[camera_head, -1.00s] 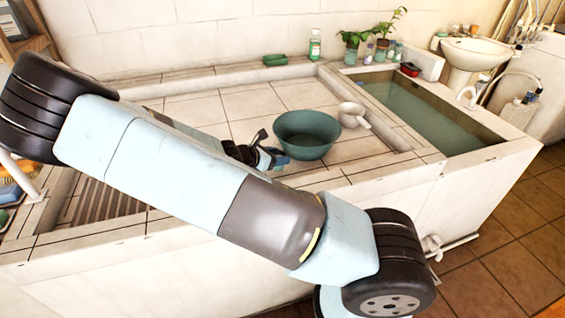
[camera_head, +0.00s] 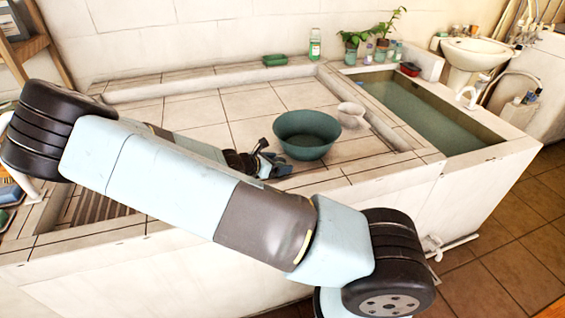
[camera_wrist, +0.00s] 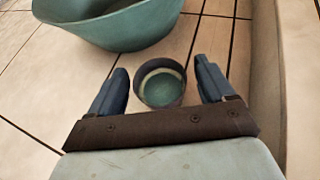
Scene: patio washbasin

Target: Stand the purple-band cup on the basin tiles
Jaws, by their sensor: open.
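In the wrist view a small round cup (camera_wrist: 160,83) shows its open mouth between my fingers, with a dark purplish outside, a pale ring inside and a teal bottom. It appears to stand upright on the basin tiles (camera_wrist: 88,78). My gripper (camera_wrist: 164,72) is open, one blue finger on each side of the cup, with gaps between fingers and cup. In the head view my gripper (camera_head: 272,160) is low over the tiles (camera_head: 195,112), left of the teal bowl. I cannot make out the cup there; my arm may hide it.
The teal bowl (camera_head: 306,134) stands close to my gripper; its wall also shows in the wrist view (camera_wrist: 112,25). A white dipper (camera_head: 351,112) lies right of it. A raised ledge (camera_wrist: 268,70) runs along the right in the wrist view. Tiles farther back are clear.

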